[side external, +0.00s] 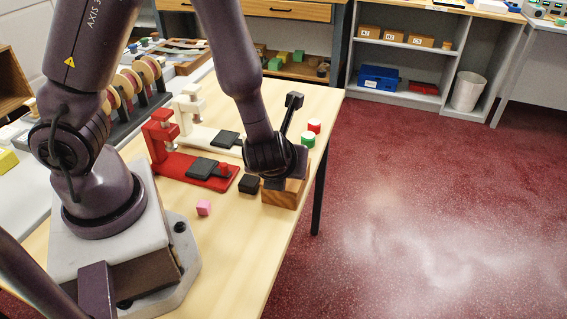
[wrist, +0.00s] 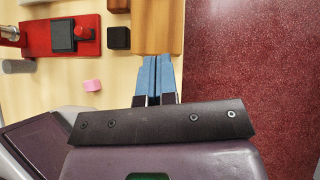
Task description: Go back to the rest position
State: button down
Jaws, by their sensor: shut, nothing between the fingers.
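My gripper (wrist: 156,60) shows in the wrist view as two blue fingers, side by side and shut, with nothing between them. Their tips lie at or over the near edge of a wooden block (wrist: 158,25); I cannot tell whether they touch it. In the side external view my gripper is down at the table's right edge, by the same wooden block (side external: 284,197). My wrist hides the fingers there.
A black cube (side external: 249,184), a pink cube (side external: 204,208) and a red stand with a dark pad (side external: 186,163) are left of my gripper. A white stand (side external: 190,108), a red-and-white piece (side external: 314,126) and a green-and-white piece (side external: 308,140) are behind. Open floor lies right.

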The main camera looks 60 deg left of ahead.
jog(key=s+r+n+h, duration=0.3)
jog(key=s+r+n, duration=0.2)
jog(key=r+n, duration=0.5)
jog(key=s+a+r+n+h, duration=0.1)
jog(key=s+r+n+h, duration=0.3)
jog(key=r+n, duration=0.7)
jog(key=shift+s+a+r+n, duration=0.25)
jog(key=shift+s+n, duration=0.45)
jog(key=shift+n, duration=1.4)
